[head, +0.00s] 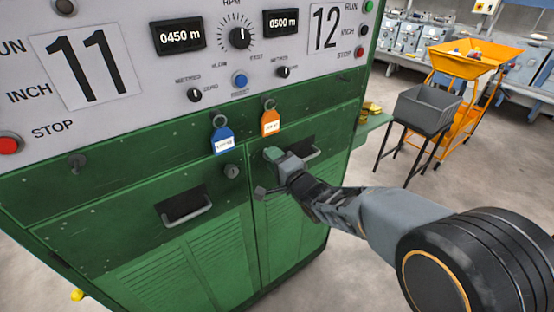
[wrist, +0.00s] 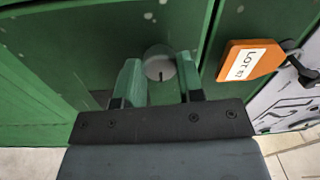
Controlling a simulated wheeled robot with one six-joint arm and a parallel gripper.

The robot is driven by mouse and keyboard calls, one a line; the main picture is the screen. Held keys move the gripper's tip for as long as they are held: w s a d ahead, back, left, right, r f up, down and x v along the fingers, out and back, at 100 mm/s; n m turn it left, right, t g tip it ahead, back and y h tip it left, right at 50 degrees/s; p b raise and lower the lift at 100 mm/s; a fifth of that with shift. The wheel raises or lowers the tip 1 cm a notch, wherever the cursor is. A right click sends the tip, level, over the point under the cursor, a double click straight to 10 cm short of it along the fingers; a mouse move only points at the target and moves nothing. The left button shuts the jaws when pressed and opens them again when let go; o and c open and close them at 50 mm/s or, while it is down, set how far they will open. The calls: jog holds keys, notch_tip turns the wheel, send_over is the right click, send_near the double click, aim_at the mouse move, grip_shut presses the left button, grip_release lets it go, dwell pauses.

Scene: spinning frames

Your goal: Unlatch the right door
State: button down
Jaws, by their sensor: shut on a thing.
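The green cabinet has a left door (head: 175,262) and a right door (head: 292,228), each with a louvred panel. My gripper (head: 274,156) is at the upper left part of the right door, beneath the orange tag. In the wrist view its two green fingers (wrist: 160,88) stand on either side of a round grey latch knob (wrist: 158,64) with a dark slot. The fingers are shut on this knob, and their tips reach its sides. The gripper hides the knob in the head view. The right door looks closed, its edge close to the left door's.
A second knob (head: 232,171) is on the left door. Recessed handles sit on the left door (head: 187,214) and right door (head: 303,153). A blue tag (head: 222,140) and an orange tag (head: 270,122) hang above. A grey bin (head: 427,108) stands on a black stand at right.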

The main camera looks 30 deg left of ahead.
jog(key=c, duration=0.9)
grip_release()
jog(key=shift+s+a, duration=0.15)
jog(key=shift+o, duration=0.7)
jog(key=b+v, duration=0.2)
jog(key=v, duration=1.2)
jog(key=shift+w, duration=0.25)
